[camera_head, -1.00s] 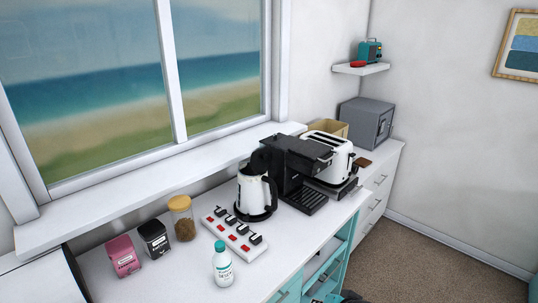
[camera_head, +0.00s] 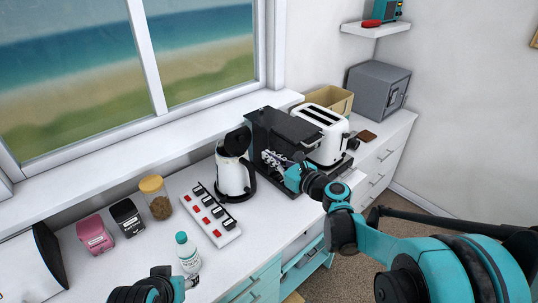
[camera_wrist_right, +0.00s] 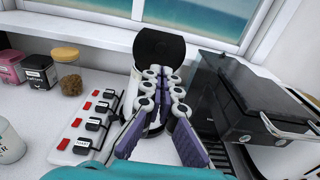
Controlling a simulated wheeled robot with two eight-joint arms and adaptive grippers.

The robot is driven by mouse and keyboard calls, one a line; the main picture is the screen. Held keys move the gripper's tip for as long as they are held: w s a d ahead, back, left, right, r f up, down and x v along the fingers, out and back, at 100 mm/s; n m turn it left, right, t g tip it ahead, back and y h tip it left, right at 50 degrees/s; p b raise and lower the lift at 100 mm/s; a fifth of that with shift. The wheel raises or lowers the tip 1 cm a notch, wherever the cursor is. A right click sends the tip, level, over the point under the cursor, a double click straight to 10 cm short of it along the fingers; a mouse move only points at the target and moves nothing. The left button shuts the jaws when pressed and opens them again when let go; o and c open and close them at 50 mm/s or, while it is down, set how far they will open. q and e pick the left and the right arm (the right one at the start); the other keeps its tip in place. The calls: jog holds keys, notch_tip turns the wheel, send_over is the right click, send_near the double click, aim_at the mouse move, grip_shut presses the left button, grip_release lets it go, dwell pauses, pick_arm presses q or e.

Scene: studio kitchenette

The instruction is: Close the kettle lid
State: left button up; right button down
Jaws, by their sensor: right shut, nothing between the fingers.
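The white kettle (camera_head: 233,178) stands on its black base on the counter, left of the coffee machine. Its black lid (camera_head: 238,141) is raised, standing open at the top. In the right wrist view the open lid (camera_wrist_right: 161,50) rises behind my fingertips, and the kettle body is mostly hidden by the fingers. My right gripper (camera_head: 271,158) is shut and empty, in front of the coffee machine and to the right of the kettle. Its fingers (camera_wrist_right: 163,76) point toward the lid; contact cannot be told. Part of my left arm (camera_head: 150,288) shows at the bottom edge; its jaws are unclear.
The black coffee machine (camera_head: 285,128) stands close right of the kettle, with the white toaster (camera_head: 322,130) beyond. A power strip (camera_head: 210,214), white bottle (camera_head: 188,254), jar (camera_head: 156,198) and pink (camera_head: 95,235) and black (camera_head: 127,218) canisters are to the left. The window sill runs behind.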

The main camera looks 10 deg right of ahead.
aim_at(242, 139)
jog(key=b+x, duration=0.1)
jog(key=x, duration=1)
jog(key=shift+w+f+b, duration=0.15)
jog(key=shift+b, duration=0.15)
jog(key=shift+w+a+r+g+h+p, duration=0.1)
jog(key=shift+w+r+g+h+p, duration=0.2)
jog(key=shift+p, duration=0.35)
